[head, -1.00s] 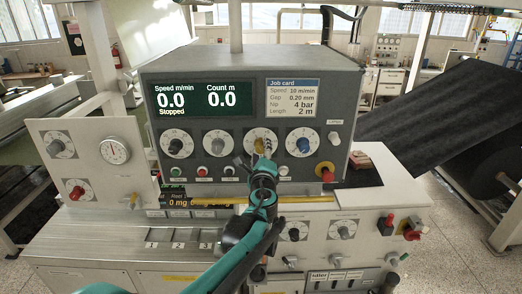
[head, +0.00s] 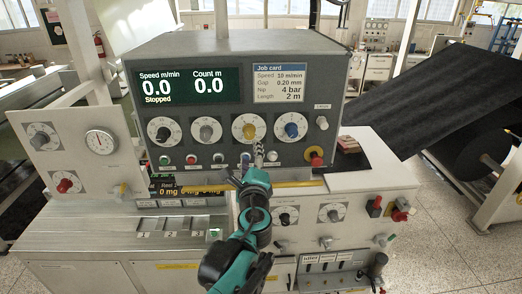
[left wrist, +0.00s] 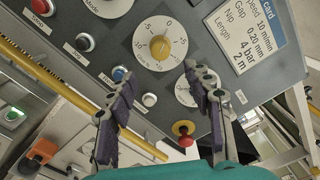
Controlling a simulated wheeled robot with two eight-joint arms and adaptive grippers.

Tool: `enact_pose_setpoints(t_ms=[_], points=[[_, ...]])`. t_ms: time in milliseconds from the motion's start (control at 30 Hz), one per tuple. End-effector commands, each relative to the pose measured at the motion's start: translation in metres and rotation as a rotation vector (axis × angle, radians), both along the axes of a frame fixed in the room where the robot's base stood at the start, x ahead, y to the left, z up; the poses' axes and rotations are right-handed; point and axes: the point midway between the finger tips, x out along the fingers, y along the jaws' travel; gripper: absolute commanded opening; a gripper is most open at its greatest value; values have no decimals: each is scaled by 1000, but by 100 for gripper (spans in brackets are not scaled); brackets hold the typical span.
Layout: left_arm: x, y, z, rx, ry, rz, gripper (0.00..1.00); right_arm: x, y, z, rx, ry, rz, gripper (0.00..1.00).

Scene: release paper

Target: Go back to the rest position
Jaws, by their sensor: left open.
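My left gripper (head: 257,155) is open and empty in front of the grey control console (head: 345,75), just below the yellow knob (head: 250,127). In the left wrist view its two purple-padded fingers (left wrist: 157,78) are spread apart. The yellow knob (left wrist: 160,47) shows beyond them on its white dial, clear of both fingers. My right gripper is in neither view.
A yellow rail (head: 200,188) runs below the console. A red emergency button (head: 316,158) sticks out at its lower right. Several push buttons line its lower front. Dark sheet material (head: 430,95) slopes at the right.

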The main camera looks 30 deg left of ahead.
Motion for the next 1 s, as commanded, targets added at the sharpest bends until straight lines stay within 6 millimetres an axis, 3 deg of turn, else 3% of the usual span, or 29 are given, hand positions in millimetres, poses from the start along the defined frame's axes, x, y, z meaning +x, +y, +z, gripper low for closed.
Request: enact_pose_setpoints(t_ms=[233,367,467,533,667,800,900,1000], points=[[-2,1,-6,-21,-4,4,51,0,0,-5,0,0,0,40],[-17,3,-47,-178,-31,37,51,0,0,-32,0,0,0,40],[-38,3,-107,-411,-63,90,51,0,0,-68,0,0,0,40],[-57,-1,-157,-609,-83,141,51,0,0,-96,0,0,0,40],[-90,-21,-251,-974,-98,247,51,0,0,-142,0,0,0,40],[-127,-60,-346,-1348,-78,375,51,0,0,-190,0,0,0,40],[-150,-92,-399,-1575,-46,465,51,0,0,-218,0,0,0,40],[-168,-120,-434,-1744,-11,539,51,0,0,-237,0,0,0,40]])
